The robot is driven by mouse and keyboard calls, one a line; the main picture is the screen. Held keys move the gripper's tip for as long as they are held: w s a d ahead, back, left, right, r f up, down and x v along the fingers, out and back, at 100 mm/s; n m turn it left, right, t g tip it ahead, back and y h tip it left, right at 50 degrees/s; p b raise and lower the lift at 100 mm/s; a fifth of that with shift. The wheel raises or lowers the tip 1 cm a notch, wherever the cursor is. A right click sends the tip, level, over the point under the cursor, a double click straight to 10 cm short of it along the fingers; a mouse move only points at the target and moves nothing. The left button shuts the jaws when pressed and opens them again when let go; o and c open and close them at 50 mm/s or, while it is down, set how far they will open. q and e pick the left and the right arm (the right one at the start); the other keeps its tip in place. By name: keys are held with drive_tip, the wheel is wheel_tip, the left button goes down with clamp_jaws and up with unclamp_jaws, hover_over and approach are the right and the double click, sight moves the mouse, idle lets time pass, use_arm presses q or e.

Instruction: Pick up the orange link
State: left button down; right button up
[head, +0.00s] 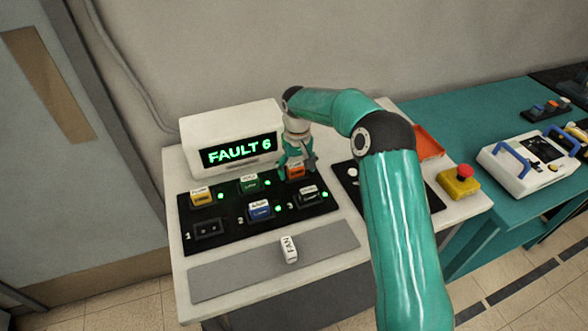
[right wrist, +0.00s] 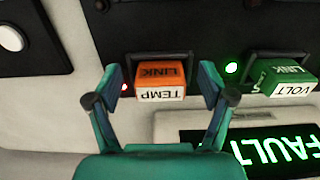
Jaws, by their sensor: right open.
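The orange link (head: 295,172) sits in the back right socket of the black panel (head: 228,217), partly hidden by my right gripper (head: 297,160). In the right wrist view the orange link (right wrist: 160,75) shows upside down with a white TEMP label, and a small red light glows beside it. My right gripper (right wrist: 161,86) is open, with one finger on each side of the link and a visible gap at both sides. My left gripper is not in view.
A green VOLT link (right wrist: 288,77) sits in the neighbouring socket. Yellow (head: 203,198), blue (head: 260,210) and dark (head: 308,194) links share the panel; socket 1 (head: 209,229) is empty. The FAULT 6 display box (head: 225,120) stands close behind. A white FAN piece (head: 289,249) lies in front.

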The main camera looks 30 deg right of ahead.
drive_tip(key=c, duration=1.2)
drive_tip(key=shift+c, duration=0.3)
